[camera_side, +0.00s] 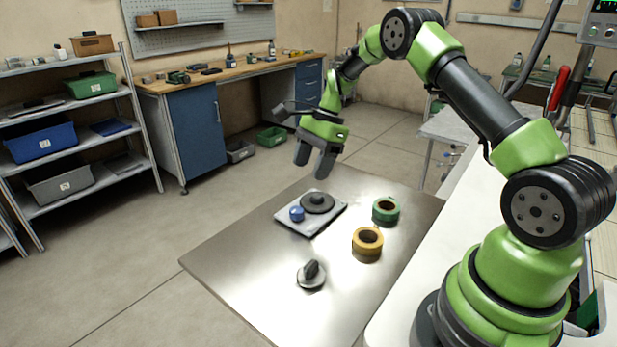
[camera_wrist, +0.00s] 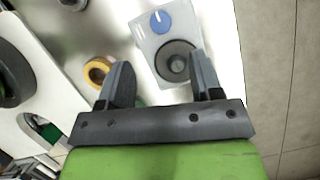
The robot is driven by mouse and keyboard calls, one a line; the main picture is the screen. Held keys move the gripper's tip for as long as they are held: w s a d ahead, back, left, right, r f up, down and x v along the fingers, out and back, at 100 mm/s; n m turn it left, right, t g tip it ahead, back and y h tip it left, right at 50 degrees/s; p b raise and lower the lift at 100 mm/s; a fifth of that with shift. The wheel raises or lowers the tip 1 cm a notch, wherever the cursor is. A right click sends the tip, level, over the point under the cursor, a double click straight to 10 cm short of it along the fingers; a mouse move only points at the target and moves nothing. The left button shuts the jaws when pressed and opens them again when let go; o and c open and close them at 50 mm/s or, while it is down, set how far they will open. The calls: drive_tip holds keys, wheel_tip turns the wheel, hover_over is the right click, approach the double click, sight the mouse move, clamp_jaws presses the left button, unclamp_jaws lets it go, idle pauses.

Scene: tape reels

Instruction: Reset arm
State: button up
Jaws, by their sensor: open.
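My gripper (camera_side: 313,163) hangs in the air above the far part of the metal table (camera_side: 228,263), fingers pointing down. It is open and holds nothing; in the wrist view its two fingers (camera_wrist: 161,78) are spread apart. Below it lies a grey plate device (camera_side: 318,226) with a blue knob (camera_side: 297,213) and a dark round disc (camera_side: 317,202). A green tape reel (camera_side: 385,211) lies to its right. A yellow tape reel (camera_side: 367,243) lies nearer. In the wrist view the yellow reel (camera_wrist: 98,72) is left of the fingers; the green reel is mostly hidden behind the left finger.
A grey round piece with a dark upright handle (camera_side: 311,274) stands at the table's near part. The table's left side is clear. A white counter (camera_side: 425,270) borders it on the right. Shelves (camera_side: 75,130) and a workbench (camera_side: 235,68) stand farther back.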

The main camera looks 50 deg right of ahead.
drive_tip(key=s+a+r+n+t+h, duration=0.1)
drive_tip(key=s+a+r+n, duration=0.3)
drive_tip(key=r, duration=0.4)
drive_tip(key=s+a+r+n+t+h, duration=0.1)
drive_tip(key=s+a+r+n, duration=0.3)
drive_tip(key=r, duration=0.5)
drive_tip(key=s+a+r+n+t, duration=0.1)
drive_tip(key=s+a+n+t, duration=0.1)
drive_tip(key=s, duration=0.6)
drive_tip(key=s+a+r+n+t, duration=0.1)
drive_tip(key=s+a+n+t, duration=0.1)
drive_tip(key=s+a+n, duration=0.2)
drive_tip(key=s+n, duration=0.2)
drive_tip(key=s, duration=0.1)
drive_tip(key=shift+s+r+n, duration=0.35)
drive_tip(key=shift+s+n, duration=0.05)
